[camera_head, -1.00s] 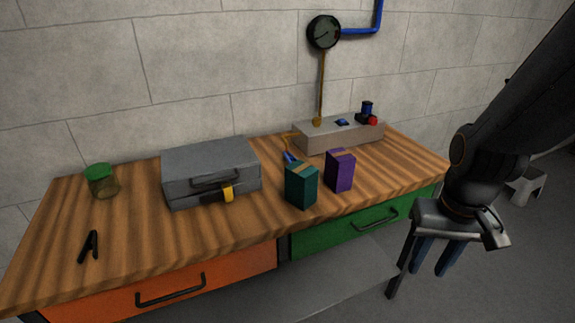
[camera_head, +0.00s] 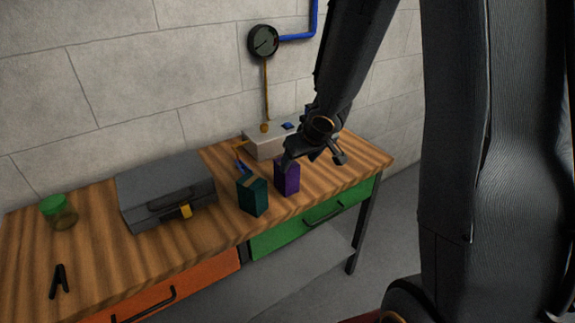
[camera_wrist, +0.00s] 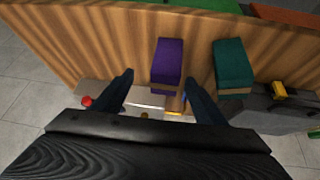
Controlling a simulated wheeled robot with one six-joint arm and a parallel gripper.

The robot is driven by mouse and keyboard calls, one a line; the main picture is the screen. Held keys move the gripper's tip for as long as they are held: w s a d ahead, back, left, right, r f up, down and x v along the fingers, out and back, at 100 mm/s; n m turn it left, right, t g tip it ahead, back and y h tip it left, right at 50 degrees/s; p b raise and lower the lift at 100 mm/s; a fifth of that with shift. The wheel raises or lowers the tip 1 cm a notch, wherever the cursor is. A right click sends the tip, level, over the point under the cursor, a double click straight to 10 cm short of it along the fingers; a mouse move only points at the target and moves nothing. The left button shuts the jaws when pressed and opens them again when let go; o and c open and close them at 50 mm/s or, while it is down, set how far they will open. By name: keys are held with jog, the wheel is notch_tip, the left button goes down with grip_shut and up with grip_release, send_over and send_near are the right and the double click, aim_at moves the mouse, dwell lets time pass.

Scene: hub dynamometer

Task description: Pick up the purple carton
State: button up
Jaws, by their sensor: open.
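The purple carton (camera_head: 287,178) stands upright on the wooden bench, near its right end in the head view. In the wrist view the purple carton (camera_wrist: 168,64) lies ahead of and between the two blue-grey fingers. My gripper (camera_head: 298,160) is at the carton's top in the head view and hides part of it. The wrist view shows my gripper (camera_wrist: 160,82) open, with nothing between its fingertips. I cannot tell whether a finger touches the carton.
A teal carton (camera_head: 252,195) stands close on the purple carton's left; it also shows in the wrist view (camera_wrist: 232,68). A grey toolbox (camera_head: 165,190), a green-lidded jar (camera_head: 59,212) and a black clamp-like tool (camera_head: 59,281) are farther left. A grey box (camera_head: 262,143) is behind.

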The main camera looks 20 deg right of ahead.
aim_at(288, 184)
jog(key=shift+n+y, duration=0.4)
jog(key=shift+y, duration=0.2)
jog(key=b+x, duration=0.1)
jog(key=x, duration=0.6)
jog(key=b+x, duration=0.1)
jog(key=x, duration=0.2)
jog(key=shift+w+a+f+b, duration=0.15)
jog(key=shift+a+b, duration=0.2)
jog(key=shift+c, duration=0.2)
jog(key=c, duration=1.2)
